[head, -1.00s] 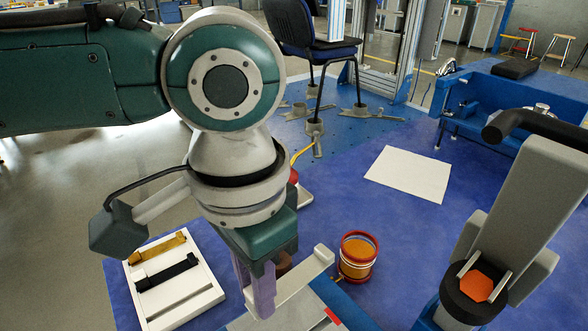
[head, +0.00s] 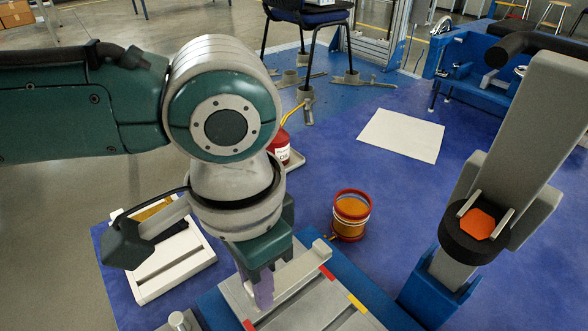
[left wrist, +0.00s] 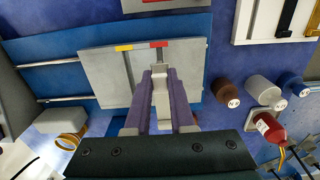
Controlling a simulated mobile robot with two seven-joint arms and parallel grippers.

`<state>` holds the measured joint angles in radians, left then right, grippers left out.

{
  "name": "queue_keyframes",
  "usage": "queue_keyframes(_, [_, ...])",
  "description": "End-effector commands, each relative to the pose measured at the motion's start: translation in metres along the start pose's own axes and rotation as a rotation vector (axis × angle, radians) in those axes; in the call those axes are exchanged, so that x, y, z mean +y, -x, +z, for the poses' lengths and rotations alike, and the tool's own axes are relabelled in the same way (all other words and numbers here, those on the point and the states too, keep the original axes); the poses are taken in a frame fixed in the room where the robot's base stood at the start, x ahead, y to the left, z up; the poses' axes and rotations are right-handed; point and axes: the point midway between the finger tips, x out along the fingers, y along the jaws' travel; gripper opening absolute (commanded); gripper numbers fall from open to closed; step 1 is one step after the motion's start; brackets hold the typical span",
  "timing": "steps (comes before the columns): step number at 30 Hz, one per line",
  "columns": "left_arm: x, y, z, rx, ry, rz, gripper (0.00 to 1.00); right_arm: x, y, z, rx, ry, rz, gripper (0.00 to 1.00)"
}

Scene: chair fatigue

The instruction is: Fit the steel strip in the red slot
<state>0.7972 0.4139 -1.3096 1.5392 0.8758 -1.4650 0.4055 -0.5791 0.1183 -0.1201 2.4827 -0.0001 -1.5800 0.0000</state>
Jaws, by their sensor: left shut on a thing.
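My left gripper (head: 262,290) is shut on the steel strip (head: 302,264), a light grey bar with a raised end. The strip is held over a grey plate (head: 318,308) with grooves. A red mark (head: 326,272) and another red mark (head: 249,325) lie at opposite edges of the plate, near the strip's line. A yellow mark (head: 357,303) is to their right. In the left wrist view the strip (left wrist: 161,98) shows between the purple fingers, its far end near the red mark (left wrist: 158,44). I cannot tell whether it touches the plate. My right gripper is out of view.
A white rack (head: 190,268) with a gold strip (head: 155,208) lies at left. An orange-filled jar (head: 351,215) stands behind the plate. A grey and blue fixture with an orange hexagon (head: 478,224) stands at right. A red bottle (left wrist: 270,130) and several capped containers show in the wrist view.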

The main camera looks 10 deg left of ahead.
Motion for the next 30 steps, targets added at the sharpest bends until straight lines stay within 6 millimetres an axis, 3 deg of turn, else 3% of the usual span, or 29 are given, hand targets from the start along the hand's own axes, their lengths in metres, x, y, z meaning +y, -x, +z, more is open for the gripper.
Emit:
queue_keyframes(3, [0.001, -0.018, 0.0, -0.001, 0.001, 0.001, 0.0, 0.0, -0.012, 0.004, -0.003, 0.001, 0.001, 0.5])
queue_keyframes(12, [0.001, -0.042, -0.001, 0.001, 0.0, 0.001, 0.0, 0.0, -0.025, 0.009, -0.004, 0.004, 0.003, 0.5])
queue_keyframes(30, [0.0, -0.046, 0.0, 0.001, 0.0, 0.001, 0.0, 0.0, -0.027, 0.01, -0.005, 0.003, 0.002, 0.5])
